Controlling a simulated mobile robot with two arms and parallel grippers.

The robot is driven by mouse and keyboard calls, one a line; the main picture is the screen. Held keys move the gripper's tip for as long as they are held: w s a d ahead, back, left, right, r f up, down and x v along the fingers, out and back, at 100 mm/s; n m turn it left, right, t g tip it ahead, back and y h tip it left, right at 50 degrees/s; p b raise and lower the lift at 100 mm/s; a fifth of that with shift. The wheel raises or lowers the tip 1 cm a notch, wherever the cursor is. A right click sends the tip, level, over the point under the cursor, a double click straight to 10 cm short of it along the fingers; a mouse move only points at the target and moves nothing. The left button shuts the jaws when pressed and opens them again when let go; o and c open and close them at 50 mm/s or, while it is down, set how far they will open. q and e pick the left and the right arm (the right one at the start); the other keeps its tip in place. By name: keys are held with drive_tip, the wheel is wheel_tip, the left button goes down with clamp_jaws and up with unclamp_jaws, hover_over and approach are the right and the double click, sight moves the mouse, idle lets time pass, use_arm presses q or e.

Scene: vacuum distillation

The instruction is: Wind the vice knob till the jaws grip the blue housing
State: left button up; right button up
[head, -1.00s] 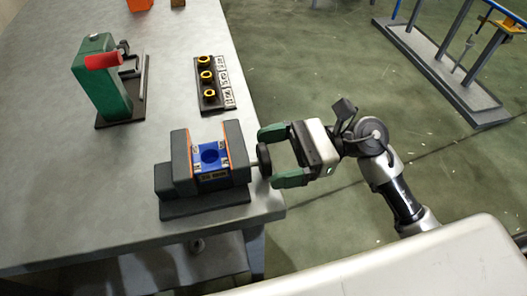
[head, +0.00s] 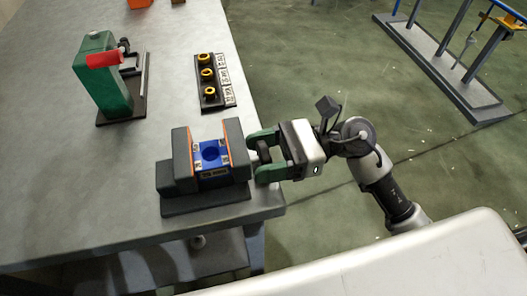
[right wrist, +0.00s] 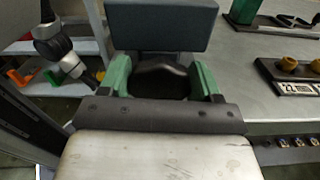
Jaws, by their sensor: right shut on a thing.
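The grey vice (head: 205,200) stands near the table's right front edge. The blue housing (head: 211,154) sits between its two orange-lined jaws; whether both jaws touch it I cannot tell. The dark vice knob (head: 264,152) is on the vice's right side, and it shows in the right wrist view (right wrist: 160,78). My right gripper (head: 262,157) comes from the right with its green fingers on either side of the knob, shut on it. In the right wrist view the fingers (right wrist: 160,80) flank the knob, with the vice jaw behind. My left gripper is not in view.
A green press with a red handle (head: 103,60) stands at the back left of the table (head: 60,200). A dark strip with yellow rings (head: 208,82) lies behind the vice. Orange and brown blocks are at the far edge. A blue-railed frame (head: 440,70) stands on the floor at right.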

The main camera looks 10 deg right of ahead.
drive_tip(key=shift+w+m+p, duration=0.1)
drive_tip(key=shift+m+p, duration=0.2)
drive_tip(key=shift+m, duration=0.8)
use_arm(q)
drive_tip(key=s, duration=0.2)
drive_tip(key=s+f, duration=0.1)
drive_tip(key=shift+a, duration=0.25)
use_arm(e)
drive_tip(key=o, duration=0.9)
drive_tip(key=shift+d, duration=0.1)
drive_tip(key=shift+d+f, duration=0.1)
drive_tip(key=shift+d, duration=0.25)
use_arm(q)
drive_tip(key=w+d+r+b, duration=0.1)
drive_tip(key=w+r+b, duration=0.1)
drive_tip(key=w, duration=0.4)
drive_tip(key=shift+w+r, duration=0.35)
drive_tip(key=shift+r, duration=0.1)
use_arm(e)
drive_tip(key=shift+d, duration=5)
